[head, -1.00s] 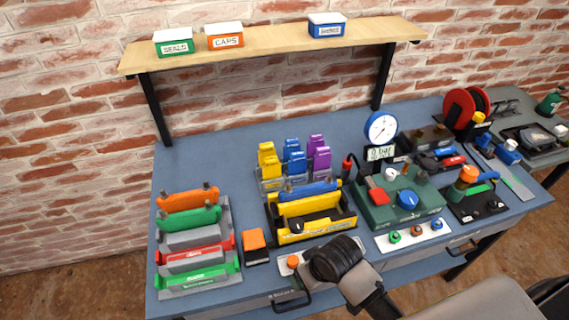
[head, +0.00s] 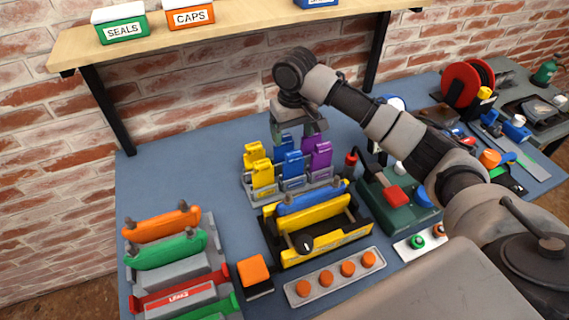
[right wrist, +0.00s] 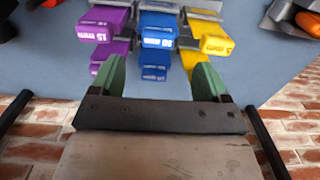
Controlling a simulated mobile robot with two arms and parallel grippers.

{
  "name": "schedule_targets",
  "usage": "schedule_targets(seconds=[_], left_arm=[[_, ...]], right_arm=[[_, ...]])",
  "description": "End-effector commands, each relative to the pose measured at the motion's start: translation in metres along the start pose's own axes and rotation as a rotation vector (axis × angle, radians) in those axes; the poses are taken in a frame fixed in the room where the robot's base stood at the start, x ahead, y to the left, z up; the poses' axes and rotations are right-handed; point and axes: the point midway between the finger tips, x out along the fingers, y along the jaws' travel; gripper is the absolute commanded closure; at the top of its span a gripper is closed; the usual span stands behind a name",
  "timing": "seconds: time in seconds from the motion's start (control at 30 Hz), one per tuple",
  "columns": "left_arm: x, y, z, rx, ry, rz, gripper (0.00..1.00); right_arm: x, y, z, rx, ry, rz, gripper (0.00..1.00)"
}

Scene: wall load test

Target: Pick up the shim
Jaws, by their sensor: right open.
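The shims stand in a grey rack (head: 250,192) on the bench, as yellow (head: 262,174), blue (head: 293,164) and purple (head: 321,155) pieces in two rows. In the right wrist view the labels on purple (right wrist: 97,30), blue (right wrist: 160,38) and yellow (right wrist: 212,45) seem to read 15, 10 and 5 mm. My right gripper (head: 298,132) is above the back of the rack, open and empty. Its green fingertips (right wrist: 160,78) are on either side of the line of the rear blue shim (right wrist: 154,73), apart from it. My left gripper is not in view.
A yellow fixture (head: 330,238) stands in front of the rack, with a green tester box (head: 400,215) to its right. Coloured bars lie in a holder (head: 215,275) at left. A wooden shelf (head: 240,30) with labelled boxes hangs above the gripper. Bench left of the rack is clear.

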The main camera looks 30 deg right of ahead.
Motion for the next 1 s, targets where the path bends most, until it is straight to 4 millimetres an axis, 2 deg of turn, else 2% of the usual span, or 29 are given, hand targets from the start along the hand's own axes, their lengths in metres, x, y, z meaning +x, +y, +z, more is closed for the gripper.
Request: schedule_targets(seconds=[0.13,0.3,0.4,0.63,0.8,1.0], left_arm=[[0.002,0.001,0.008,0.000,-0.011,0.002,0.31],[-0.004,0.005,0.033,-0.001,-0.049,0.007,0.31],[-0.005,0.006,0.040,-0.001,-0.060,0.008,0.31],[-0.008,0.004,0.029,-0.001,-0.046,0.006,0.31],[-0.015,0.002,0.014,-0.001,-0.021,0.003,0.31],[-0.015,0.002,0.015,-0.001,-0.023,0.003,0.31]], right_arm=[[0.001,0.006,-0.003,0.023,-0.007,0.004,0.23],[0.027,0.006,-0.002,0.022,-0.009,0.004,0.23],[0.041,0.005,-0.003,0.020,-0.006,0.003,0.23],[0.058,0.005,-0.002,0.020,-0.006,0.004,0.23],[0.085,0.004,-0.001,0.020,-0.007,0.004,0.23],[0.102,0.004,-0.002,0.019,-0.003,0.004,0.23]])
